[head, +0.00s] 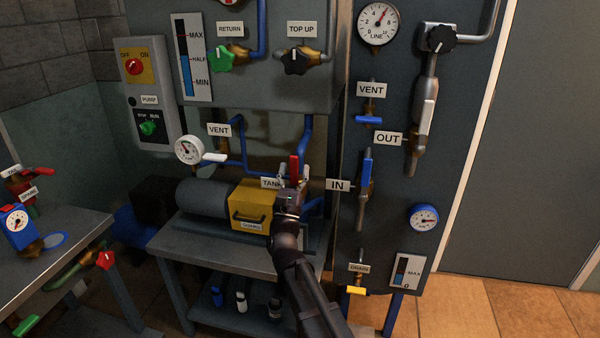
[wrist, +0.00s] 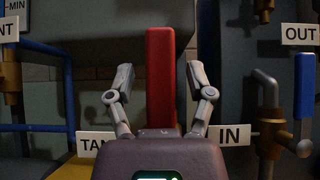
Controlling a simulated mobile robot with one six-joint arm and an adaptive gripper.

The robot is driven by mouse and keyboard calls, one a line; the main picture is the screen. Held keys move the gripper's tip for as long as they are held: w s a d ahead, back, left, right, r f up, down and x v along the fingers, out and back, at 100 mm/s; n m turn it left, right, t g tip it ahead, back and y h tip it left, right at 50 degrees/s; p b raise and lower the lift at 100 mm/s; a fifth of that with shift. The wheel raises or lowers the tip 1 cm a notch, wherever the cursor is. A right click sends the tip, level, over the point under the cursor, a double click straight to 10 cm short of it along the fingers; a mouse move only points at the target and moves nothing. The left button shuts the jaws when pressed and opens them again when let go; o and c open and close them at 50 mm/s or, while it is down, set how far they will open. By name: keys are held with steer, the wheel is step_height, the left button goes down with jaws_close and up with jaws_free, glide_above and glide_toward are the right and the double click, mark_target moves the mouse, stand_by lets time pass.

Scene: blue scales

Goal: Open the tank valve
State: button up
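The tank valve's red lever handle (head: 294,168) stands upright beside the TANK label (head: 271,183). In the wrist view the red handle (wrist: 160,75) rises between the two fingers of my gripper (wrist: 160,80), with a visible gap on each side. The TANK label (wrist: 90,143) is partly hidden behind my left finger. My gripper (head: 291,190) is open around the handle and appears not to touch it. The valve's body is hidden behind my gripper in both views.
The yellow pump guard (head: 252,198) lies just left of my gripper. The blue IN valve handle (head: 366,168) stands upright to the right, with its IN label (head: 338,185). A blue pipe (head: 305,135) runs down behind the handle. The floor at right is clear.

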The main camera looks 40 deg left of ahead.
steer(key=shift+r, duration=0.1)
stand_by(0.4)
step_height(320, 180, up, 9)
steer(key=p, duration=0.9)
steer(key=shift+s, duration=0.15)
steer(key=shift+r+p, duration=0.4)
steer(key=shift+p, duration=0.15)
